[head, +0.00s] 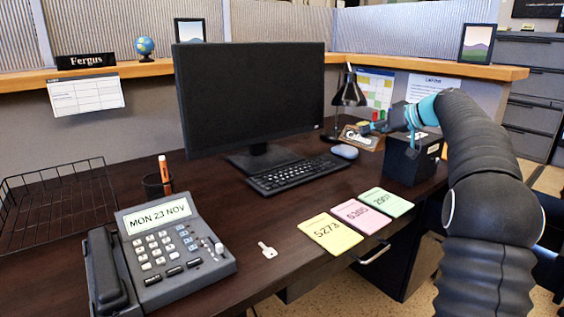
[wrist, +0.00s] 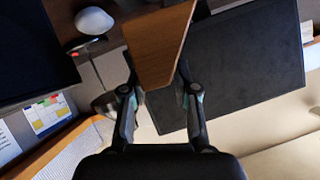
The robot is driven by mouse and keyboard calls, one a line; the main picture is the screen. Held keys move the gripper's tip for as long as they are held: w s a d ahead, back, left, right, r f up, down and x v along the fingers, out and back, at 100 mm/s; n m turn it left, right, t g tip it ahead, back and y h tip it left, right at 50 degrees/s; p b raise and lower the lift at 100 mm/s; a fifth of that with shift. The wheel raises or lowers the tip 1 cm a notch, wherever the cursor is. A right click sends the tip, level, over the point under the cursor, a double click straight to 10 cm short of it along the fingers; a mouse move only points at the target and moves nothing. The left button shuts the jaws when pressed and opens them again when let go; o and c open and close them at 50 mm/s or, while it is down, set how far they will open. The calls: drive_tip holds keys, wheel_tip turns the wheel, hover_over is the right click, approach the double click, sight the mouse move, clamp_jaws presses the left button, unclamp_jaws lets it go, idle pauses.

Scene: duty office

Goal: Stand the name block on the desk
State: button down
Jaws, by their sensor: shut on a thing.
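The name block (head: 359,139) is a wooden block with a light label on its face, in the head view at the back right of the desk (head: 215,215). In the wrist view its brown wooden side (wrist: 160,42) lies between the fingertips. My gripper (head: 376,126) is shut on the block; its two fingers also show in the wrist view (wrist: 163,98). The block looks tilted. I cannot tell whether its lower edge touches the desk.
A dark box (head: 410,162) stands close to the right of the block. A lamp (head: 348,95), mouse (head: 345,151), keyboard (head: 298,175) and monitor (head: 250,95) are to its left. Three coloured cards, a key (head: 268,250) and a phone (head: 165,250) lie nearer the front.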

drive_tip(key=shift+a+f, duration=0.1)
drive_tip(key=shift+a, duration=0.05)
drive_tip(key=s+a+f, duration=0.2)
drive_tip(key=a, duration=0.1)
drive_tip(key=s+a+f+b, duration=0.1)
drive_tip(key=s+a+f, duration=0.1)
drive_tip(key=a, duration=0.1)
drive_tip(key=s+a+f, duration=0.2)
drive_tip(key=a, duration=0.1)
drive_tip(key=shift+s+f+b, duration=0.3)
drive_tip(key=shift+s+b, duration=0.05)
drive_tip(key=shift+s, duration=0.05)
drive_tip(key=shift+f, duration=2)
drive_tip(key=shift+f, duration=0.15)
drive_tip(key=c, duration=0.9)
unclamp_jaws()
drive_tip(key=b+v, duration=0.1)
drive_tip(key=v, duration=1.1)
drive_tip(key=shift+w+d+r, duration=0.1)
drive_tip(key=shift+r, duration=0.1)
